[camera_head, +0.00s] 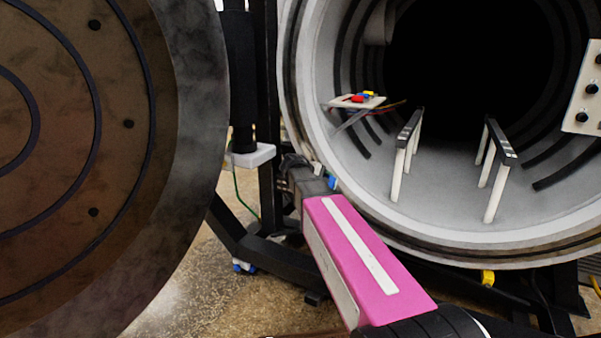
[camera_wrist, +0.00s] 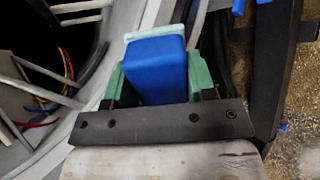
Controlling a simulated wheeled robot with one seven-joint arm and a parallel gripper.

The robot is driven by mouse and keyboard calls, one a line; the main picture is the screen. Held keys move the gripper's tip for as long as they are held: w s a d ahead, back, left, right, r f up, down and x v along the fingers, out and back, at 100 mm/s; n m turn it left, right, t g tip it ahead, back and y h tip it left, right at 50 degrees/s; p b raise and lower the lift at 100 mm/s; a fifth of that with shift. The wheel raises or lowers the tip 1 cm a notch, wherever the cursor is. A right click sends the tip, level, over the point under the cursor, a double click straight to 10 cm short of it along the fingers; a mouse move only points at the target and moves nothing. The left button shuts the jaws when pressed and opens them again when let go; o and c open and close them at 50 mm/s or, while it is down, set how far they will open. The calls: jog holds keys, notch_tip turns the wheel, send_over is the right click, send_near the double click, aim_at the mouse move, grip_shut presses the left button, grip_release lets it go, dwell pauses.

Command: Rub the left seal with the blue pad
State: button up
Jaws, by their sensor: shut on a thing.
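The blue pad (camera_wrist: 158,72) is a block with a pale strip along its far end. My gripper (camera_wrist: 157,82) is shut on it, with green fingers on both sides of the pad. In the head view my gripper (camera_head: 310,180) is at the lower left of the round chamber opening, and a bit of the blue pad (camera_head: 332,183) shows there. The pad is close to the chamber's pale rim (camera_head: 300,135). I cannot tell whether it touches the rim. The left seal is not clearly distinguishable; the far end of the pad partly hides the rim area in the wrist view.
The big round door (camera_head: 190,150) stands open on the left. Inside the chamber are two rail supports (camera_head: 408,135) (camera_head: 497,145) and a small plate with red, blue and yellow parts (camera_head: 355,102). A black frame (camera_head: 268,180) stands between door and chamber.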

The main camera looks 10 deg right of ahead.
aim_at(302, 139)
jog(key=w+a+n+t, duration=0.7)
jog(key=w+a+t, duration=0.1)
jog(key=w+t, duration=0.25)
jog(key=shift+r+x, duration=0.15)
jog(key=shift+x, duration=1.15)
jog(key=shift+r+x, duration=0.15)
jog(key=shift+x, duration=1.15)
jog(key=shift+x, duration=1.05)
jog(key=shift+a+r, duration=0.1)
jog(key=shift+r, duration=0.05)
jog(key=shift+w+a+r, duration=0.2)
jog(key=shift+a+r, duration=0.15)
jog(key=shift+r, duration=0.4)
jog(key=shift+w+a+r, duration=0.25)
jog(key=shift+a+r, duration=0.15)
jog(key=shift+r, duration=0.4)
jog(key=shift+w+a+r, duration=0.45)
jog(key=shift+a+r, duration=0.05)
jog(key=shift+r, duration=0.6)
jog(key=shift+w+a+r, duration=0.4)
jog(key=shift+a+r, duration=0.05)
jog(key=shift+r, duration=0.6)
jog(key=shift+w+a+r, duration=0.45)
jog(key=shift+a+r, duration=0.05)
jog(key=shift+r, duration=0.6)
jog(key=shift+f, duration=0.1)
